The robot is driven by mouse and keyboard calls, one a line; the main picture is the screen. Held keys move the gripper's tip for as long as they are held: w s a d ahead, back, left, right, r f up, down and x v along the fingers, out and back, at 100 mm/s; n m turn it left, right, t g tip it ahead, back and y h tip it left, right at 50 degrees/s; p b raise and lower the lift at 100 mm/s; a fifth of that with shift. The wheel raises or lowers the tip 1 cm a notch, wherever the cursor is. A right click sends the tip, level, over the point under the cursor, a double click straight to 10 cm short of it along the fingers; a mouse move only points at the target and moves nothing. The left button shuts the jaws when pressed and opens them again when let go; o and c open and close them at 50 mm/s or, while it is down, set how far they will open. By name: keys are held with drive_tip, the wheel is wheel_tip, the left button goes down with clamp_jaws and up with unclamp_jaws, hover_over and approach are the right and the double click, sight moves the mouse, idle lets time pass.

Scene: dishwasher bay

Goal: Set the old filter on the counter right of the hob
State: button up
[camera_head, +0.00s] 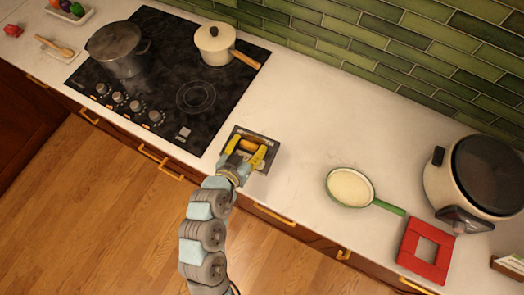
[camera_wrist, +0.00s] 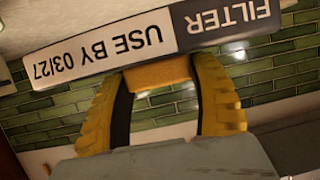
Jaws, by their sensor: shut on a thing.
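The filter (camera_head: 258,134) is a dark grey, flat square piece with an orange tab and a pale label strip. It is at the counter just right of the hob (camera_head: 170,80), near the front edge; whether it touches the top I cannot tell. In the wrist view the filter (camera_wrist: 110,50) shows its label, "FILTER USE BY 03/27", upside down. My gripper (camera_head: 249,150) has its yellow fingers shut on the orange tab. In the wrist view my gripper (camera_wrist: 160,78) has the tab between its fingers. The counter (camera_head: 310,125) is white.
A dark pot (camera_head: 115,48) and a cream pan (camera_head: 214,42) stand on the hob. A green-handled pan (camera_head: 350,187), a red square frame (camera_head: 427,250) and a cream cooker (camera_head: 440,185) are farther right. Bare counter lies between the filter and the green-handled pan.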

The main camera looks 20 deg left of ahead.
sight(256, 144)
drive_tip(key=shift+m, duration=0.3)
drive_tip(key=s, duration=0.1)
drive_tip(key=s+a+f+b, duration=0.1)
drive_tip(key=s, duration=0.1)
drive_tip(key=s+b, duration=0.1)
drive_tip(key=shift+s+a+f, duration=0.2)
drive_tip(key=shift+f, duration=0.2)
drive_tip(key=shift+h, duration=0.5)
drive_tip(key=b+x, duration=0.3)
drive_tip(key=f+b+x, duration=0.1)
drive_tip(key=b+x, duration=0.5)
drive_tip(key=shift+d+f, duration=0.35)
drive_tip(key=shift+d, duration=0.05)
drive_tip(key=w+f, duration=0.1)
drive_tip(key=f, duration=0.1)
drive_tip(key=w+f, duration=0.2)
drive_tip(key=shift+w+d+f, duration=0.1)
drive_tip(key=shift+w, duration=0.2)
drive_tip(key=shift+w+f, duration=0.3)
drive_tip(key=shift+f, duration=1.7)
drive_tip(key=shift+f, duration=0.1)
drive_tip(key=o, duration=1.2)
drive_tip(key=shift+o, duration=0.2)
